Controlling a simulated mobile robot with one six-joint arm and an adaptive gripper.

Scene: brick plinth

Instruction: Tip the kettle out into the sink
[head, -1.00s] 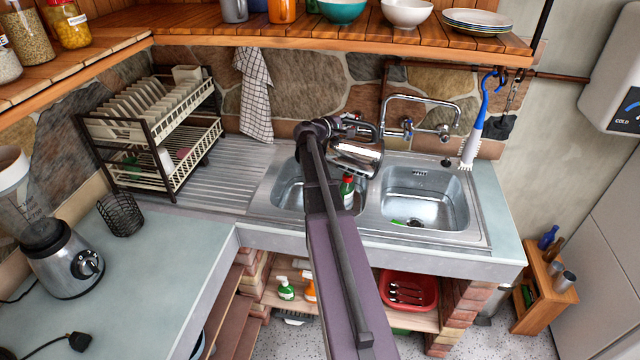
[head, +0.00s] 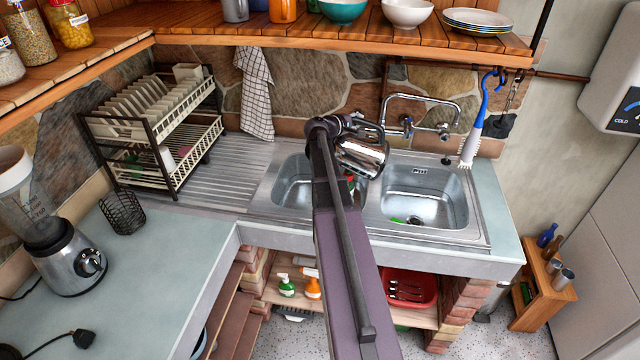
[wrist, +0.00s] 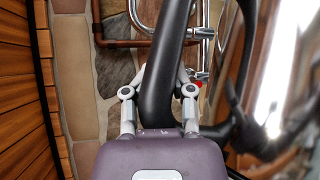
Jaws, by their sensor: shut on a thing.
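The shiny steel kettle (head: 362,158) hangs over the divider side of the left basin of the steel sink (head: 432,236), tilted with its body leaning down to the right. My gripper (wrist: 160,95) is shut on its black handle (wrist: 162,75), which fills the middle of the wrist view. In the head view my arm covers part of the kettle and the left basin. The right basin (head: 425,197) is open to view beside it. I cannot tell whether anything flows from the kettle.
A wall tap (head: 425,110) stands close behind the kettle, to its right. A dish rack (head: 155,135) is at the left. A wooden shelf (head: 330,38) with bowls runs above. A blue-handled brush (head: 478,130) hangs at the right.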

